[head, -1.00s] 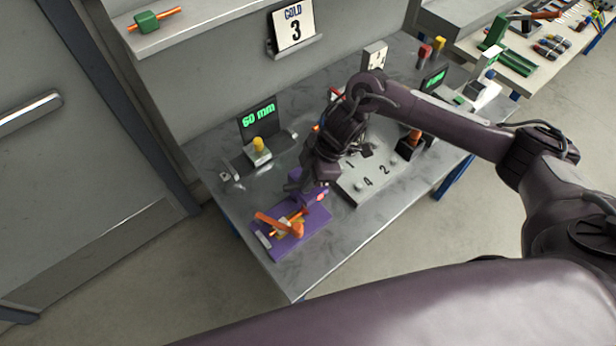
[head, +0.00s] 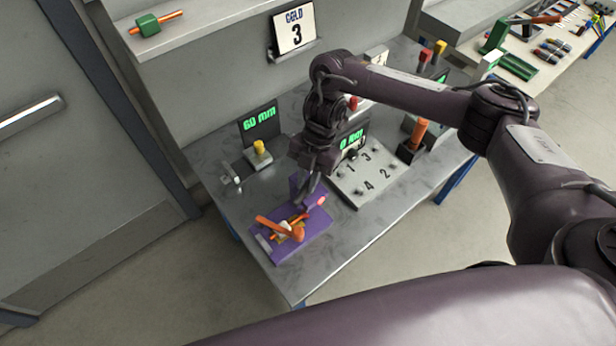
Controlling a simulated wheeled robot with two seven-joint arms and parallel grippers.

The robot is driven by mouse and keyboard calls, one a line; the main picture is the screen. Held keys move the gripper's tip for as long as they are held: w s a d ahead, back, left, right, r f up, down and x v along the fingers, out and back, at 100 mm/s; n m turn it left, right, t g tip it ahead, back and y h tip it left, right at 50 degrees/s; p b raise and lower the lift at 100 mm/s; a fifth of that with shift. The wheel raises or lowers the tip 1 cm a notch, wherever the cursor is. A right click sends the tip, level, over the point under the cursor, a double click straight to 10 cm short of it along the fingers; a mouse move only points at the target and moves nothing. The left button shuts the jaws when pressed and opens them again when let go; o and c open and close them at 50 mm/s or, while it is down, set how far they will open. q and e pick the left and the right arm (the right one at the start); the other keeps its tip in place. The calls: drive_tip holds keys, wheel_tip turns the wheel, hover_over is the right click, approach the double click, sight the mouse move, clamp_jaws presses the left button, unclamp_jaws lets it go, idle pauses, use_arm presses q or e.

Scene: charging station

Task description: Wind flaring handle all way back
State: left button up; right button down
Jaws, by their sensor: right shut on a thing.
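My right gripper (head: 309,196) points down and is shut on this purple part, as far as I can tell. Its fingertips partly hide the grip. My left gripper is out of view.
A display reading 60 mm (head: 260,121) stands behind, with a yellow-knobbed block (head: 259,155) before it. A numbered grey panel (head: 368,178) is to the right, with another display partly behind my arm. The bench front right of the purple block is clear.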

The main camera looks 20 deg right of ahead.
drive_tip(key=n, duration=0.2)
drive_tip(key=n+g+h, duration=0.1)
drive_tip(key=n, duration=0.1)
drive_tip(key=shift+w+a+r+n+h, duration=0.1)
drive_tip(key=shift+w+n+h, duration=0.1)
drive_tip(key=shift+n+h, duration=0.15)
drive_tip(key=n+h, duration=0.1)
drive_tip(key=n, duration=0.3)
drive_tip(key=shift+a, duration=0.1)
drive_tip(key=shift+n+h, duration=0.25)
drive_tip(key=shift+n, duration=0.1)
drive_tip(key=c, duration=1.4)
unclamp_jaws()
drive_tip(key=shift+s+g, duration=0.1)
drive_tip(key=shift+g, duration=0.2)
drive_tip(key=shift+o, duration=0.2)
drive_tip(key=b+v, duration=0.1)
drive_tip(key=v, duration=0.6)
drive_tip(key=shift+r+b, duration=0.3)
drive_tip(key=shift+b, duration=0.1)
